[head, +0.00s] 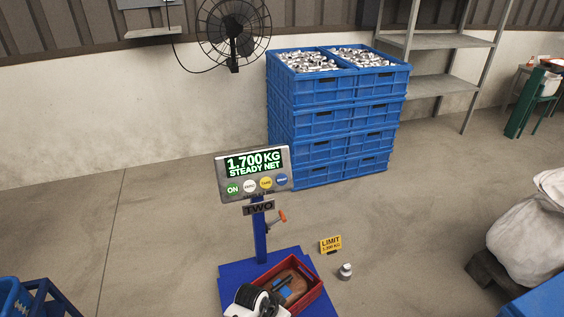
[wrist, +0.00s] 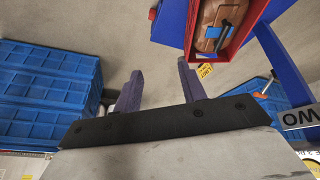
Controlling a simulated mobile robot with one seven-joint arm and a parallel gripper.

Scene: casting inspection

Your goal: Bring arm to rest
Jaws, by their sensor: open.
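My gripper (wrist: 160,82) is open in the wrist view, its two dark fingers apart with only bare floor between them. In the head view my white and black arm end (head: 254,301) shows at the bottom, in front of the tray's left part; its fingers cannot be made out there. The red tray (head: 317,291) sits on the blue scale platform (head: 233,283). It holds a brown item with blue and dark parts (head: 296,284). The tray also shows at the top of the wrist view (wrist: 248,28), apart from my fingers. The scale display (head: 255,163) reads 1.700 KG, STEADY NET.
Stacked blue crates (head: 330,120), the top ones full of metal parts, stand behind the scale. A yellow LIMIT sign (head: 330,244) and a small metal weight (head: 345,271) are right of the scale. White sacks (head: 528,240) stand far right.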

